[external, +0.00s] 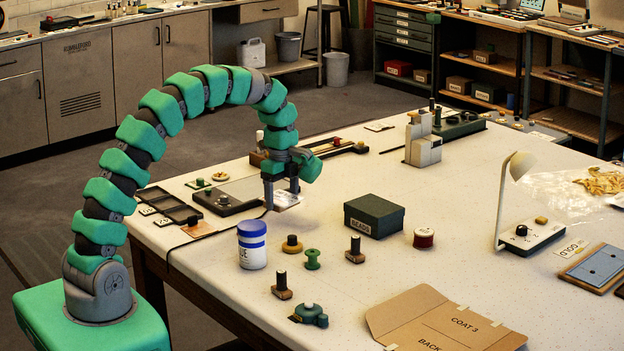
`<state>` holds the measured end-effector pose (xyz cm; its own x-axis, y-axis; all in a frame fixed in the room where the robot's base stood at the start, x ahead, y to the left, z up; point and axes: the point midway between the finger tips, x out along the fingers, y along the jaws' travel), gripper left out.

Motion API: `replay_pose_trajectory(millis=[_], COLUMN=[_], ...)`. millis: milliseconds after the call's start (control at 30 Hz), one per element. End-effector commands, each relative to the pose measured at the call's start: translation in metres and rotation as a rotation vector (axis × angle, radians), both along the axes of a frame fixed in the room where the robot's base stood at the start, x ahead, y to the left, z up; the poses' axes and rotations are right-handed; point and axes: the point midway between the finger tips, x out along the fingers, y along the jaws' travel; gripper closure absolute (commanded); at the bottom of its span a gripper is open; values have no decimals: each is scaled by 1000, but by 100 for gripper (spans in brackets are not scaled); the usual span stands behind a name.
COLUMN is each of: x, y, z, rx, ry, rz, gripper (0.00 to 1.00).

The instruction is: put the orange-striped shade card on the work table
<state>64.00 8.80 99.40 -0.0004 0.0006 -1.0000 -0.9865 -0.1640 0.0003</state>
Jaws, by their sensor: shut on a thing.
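My gripper (282,194) points down over the left part of the work table (340,290). It is shut on a small pale, flat card (288,201), which hangs just above or near the table top; the gap is hard to judge. Whether this card has orange stripes is too small to tell, and the fingers hide part of it. Another small flat piece with a brownish-orange face (199,229) lies near the table's left edge.
A white jar with a blue lid (252,245), a dark green box (374,215), spools and small stamps stand in front and right of my gripper. Dark trays (168,204) lie to the left. A cardboard folder (440,320) lies at the front.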

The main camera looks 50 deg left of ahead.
Motion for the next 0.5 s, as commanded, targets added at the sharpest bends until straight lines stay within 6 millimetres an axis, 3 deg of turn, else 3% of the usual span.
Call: replay_pose_trajectory(millis=[200,500], x=[26,38], y=[4,6], z=[-4,-3], rx=[-1,0], ry=[2,-2], rz=[1,1], gripper=[48,48])
